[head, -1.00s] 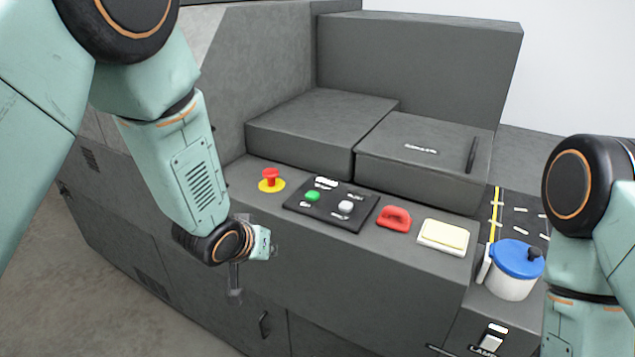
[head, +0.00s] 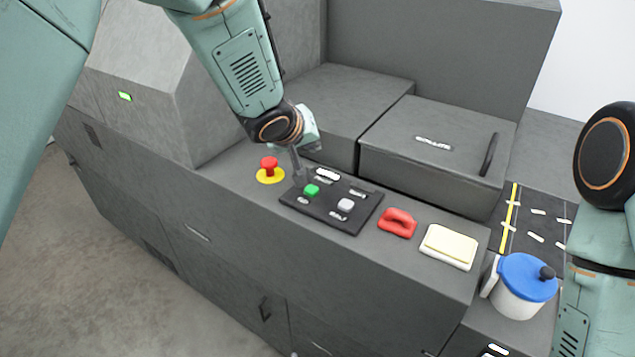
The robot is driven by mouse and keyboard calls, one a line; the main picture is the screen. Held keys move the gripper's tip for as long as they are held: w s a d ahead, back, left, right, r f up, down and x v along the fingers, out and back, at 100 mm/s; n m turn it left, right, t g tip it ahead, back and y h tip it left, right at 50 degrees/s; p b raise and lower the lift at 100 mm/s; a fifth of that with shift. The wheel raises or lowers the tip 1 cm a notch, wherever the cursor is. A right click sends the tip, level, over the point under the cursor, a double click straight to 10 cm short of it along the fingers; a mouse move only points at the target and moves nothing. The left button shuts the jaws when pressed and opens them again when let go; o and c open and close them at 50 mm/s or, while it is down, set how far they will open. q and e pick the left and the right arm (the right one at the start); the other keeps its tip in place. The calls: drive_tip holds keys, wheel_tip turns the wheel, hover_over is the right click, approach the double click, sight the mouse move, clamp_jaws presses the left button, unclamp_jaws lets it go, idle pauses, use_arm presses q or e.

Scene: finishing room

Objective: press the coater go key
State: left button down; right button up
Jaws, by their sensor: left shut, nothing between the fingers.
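The black key panel (head: 338,217) lies on the grey machine's front ledge. It carries a green key (head: 311,190) on its left and a white key (head: 345,205) on its right, each with a small label too small to read. My left gripper (head: 299,181) is shut and empty. It points down, with its tips just behind and left of the green key, over the panel's back left edge. I cannot tell whether the tips touch the panel. My right arm shows at the right edge, but its gripper is out of view.
A red stop knob on a yellow base (head: 269,170) stands close left of my left gripper. A red handle (head: 397,223) and a cream pad (head: 448,247) lie right of the panel. A white pot with a blue lid (head: 522,285) stands near my right arm.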

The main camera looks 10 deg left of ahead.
use_arm(q)
drive_tip(key=n+b, duration=0.3)
drive_tip(key=b, duration=0.3)
hover_over(309, 192)
drive_tip(key=f, duration=0.4)
drive_tip(key=shift+w+d+f, duration=0.2)
drive_tip(key=shift+d+f, duration=0.05)
drive_tip(key=shift+f, duration=0.15)
drive_tip(key=shift+s+a+f+b, duration=0.2)
drive_tip(key=shift+a+f+b, duration=0.05)
drive_tip(key=shift+f+b, duration=1.05)
drive_tip(key=shift+f, duration=0.2)
drive_tip(key=shift+w+d+f, duration=0.2)
drive_tip(key=shift+w+f, duration=0.05)
drive_tip(key=shift+f, duration=0.3)
drive_tip(key=shift+s+a+r, duration=0.2)
drive_tip(key=shift+s, duration=0.1)
